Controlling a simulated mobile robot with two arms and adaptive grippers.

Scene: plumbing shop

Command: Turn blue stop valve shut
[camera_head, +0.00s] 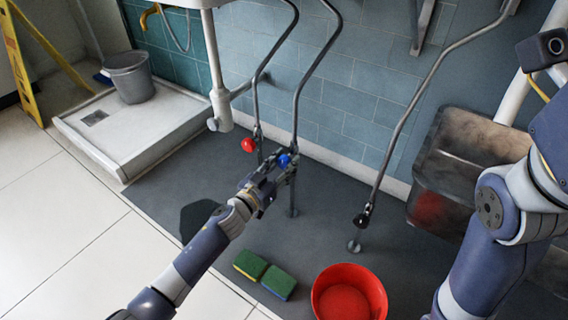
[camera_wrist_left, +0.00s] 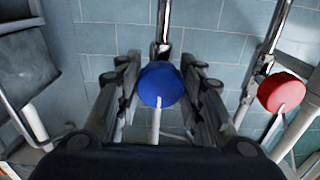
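The blue stop valve knob (camera_head: 284,160) sits on a thin upright pipe in front of the tiled wall. My left gripper (camera_head: 275,165) reaches it from the front. In the left wrist view the round blue knob (camera_wrist_left: 160,85) lies between the two fingers (camera_wrist_left: 160,78), one on each side. The fingers are spread, and a narrow gap seems to show beside the knob; contact cannot be made out. My right arm (camera_head: 490,215) shows at the right edge, but its gripper is out of the picture.
A red valve knob (camera_head: 248,145) is close beside, on the neighbouring pipe. A third pipe with a black fitting (camera_head: 363,216) stands to the right. A red bucket (camera_head: 349,294) and green sponges (camera_head: 264,273) lie on the floor mat in front. A metal sink (camera_head: 462,165) is at right.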

